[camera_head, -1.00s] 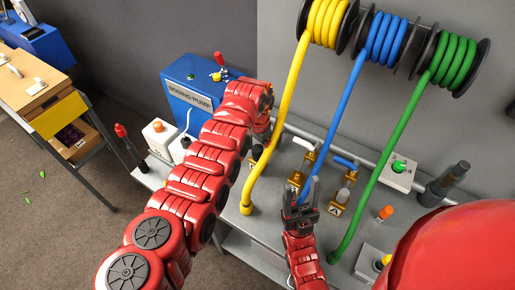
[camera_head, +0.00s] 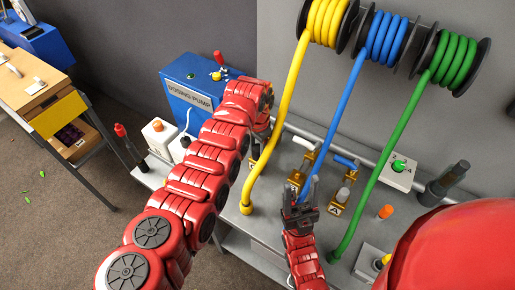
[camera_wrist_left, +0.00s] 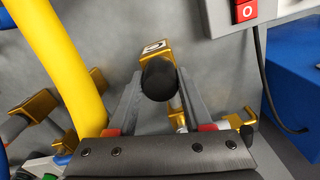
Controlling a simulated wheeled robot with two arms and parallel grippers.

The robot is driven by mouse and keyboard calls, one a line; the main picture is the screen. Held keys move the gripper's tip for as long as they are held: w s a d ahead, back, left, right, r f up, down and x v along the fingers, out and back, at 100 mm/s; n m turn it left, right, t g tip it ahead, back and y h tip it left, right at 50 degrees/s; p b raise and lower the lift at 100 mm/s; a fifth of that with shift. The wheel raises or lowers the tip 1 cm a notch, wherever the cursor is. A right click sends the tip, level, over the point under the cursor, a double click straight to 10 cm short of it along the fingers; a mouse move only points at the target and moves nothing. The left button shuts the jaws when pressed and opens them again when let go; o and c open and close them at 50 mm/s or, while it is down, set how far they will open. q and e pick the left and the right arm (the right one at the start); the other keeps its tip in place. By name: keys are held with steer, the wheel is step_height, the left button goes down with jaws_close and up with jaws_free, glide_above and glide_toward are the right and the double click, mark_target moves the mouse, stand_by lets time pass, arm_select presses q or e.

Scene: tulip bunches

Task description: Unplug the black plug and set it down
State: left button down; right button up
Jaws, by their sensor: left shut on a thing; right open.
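In the left wrist view, my left gripper (camera_wrist_left: 158,76) has its two grey fingers on either side of a black, round-ended plug (camera_wrist_left: 158,84). The gripper is shut on it. A brass block (camera_wrist_left: 154,48) with a marked label shows right behind the plug; I cannot tell whether the two are still joined. In the head view, my left arm hides most of this gripper and the plug. My right gripper (camera_head: 300,206) is open in front of the lower end of the blue hose (camera_head: 334,130); I see no object held in it.
A yellow hose (camera_head: 274,125) comes down close beside my left gripper. A green hose (camera_head: 383,165) stands further right. Several brass fittings (camera_head: 335,209) sit on the grey bench. The blue dosing pump (camera_head: 190,98) stands behind my left arm. A switch box (camera_wrist_left: 246,12) has a hanging black cable.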

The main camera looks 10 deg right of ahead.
mark_target(257, 148)
arm_select(q)
steer(key=shift+r, duration=0.2)
steer(key=shift+r+p, duration=0.35)
steer(key=shift+r, duration=1.2)
steer(key=shift+r, duration=2.05)
steer(key=shift+f, duration=0.1)
